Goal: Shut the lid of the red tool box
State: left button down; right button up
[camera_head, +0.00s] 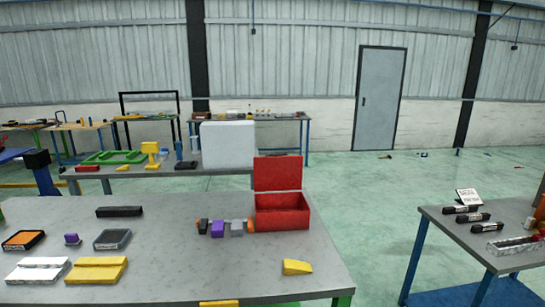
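The red tool box (283,223) stands near the back right of the grey table in front of me. Its lid (278,173) is open and stands about upright at the back edge of the box. The box's inside is partly visible and looks red; I see nothing in it. Neither of my grippers is in view.
The grey table (180,258) also holds a grey and purple part (219,228) close left of the box, a yellow wedge (297,267), a black bar (119,212), trays and folded pieces. A blue-legged table (450,246) stands at right, with green floor between.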

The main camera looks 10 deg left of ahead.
aim_at(278, 171)
jog(key=u, duration=0.3)
jog(key=i, duration=0.9)
jog(key=z, duration=0.55)
